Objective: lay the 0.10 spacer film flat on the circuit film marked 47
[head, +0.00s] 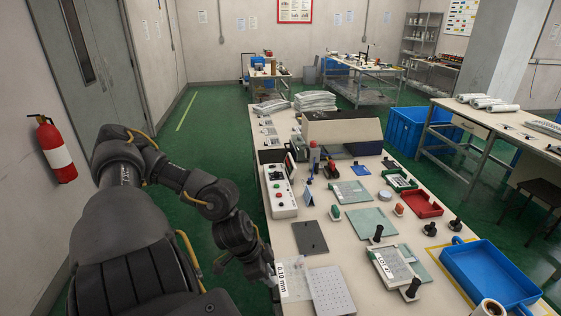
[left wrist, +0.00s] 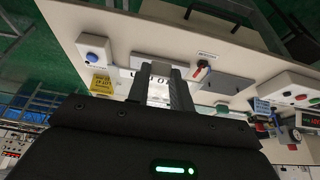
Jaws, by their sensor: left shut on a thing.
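The 0.10 spacer film (head: 330,289) is a pale dotted sheet with a white "0.10 mm" label at its left end, low in the head view. My left gripper (head: 273,278) is at the label end. In the left wrist view its two dark fingers (left wrist: 164,88) are shut on the film's white labelled end. I cannot tell whether the film touches the table. To its right a pale sheet with a printed label (head: 382,268) lies on a green board, with black knobs beside it. I cannot read 47 there with certainty. My right gripper is not in view.
A dark grey plate (head: 310,238) lies just behind the film. A white control box (head: 279,190) stands behind that on the left. A blue tray (head: 489,274) and a red tray (head: 423,204) are on the right. The table carries several small parts between them.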

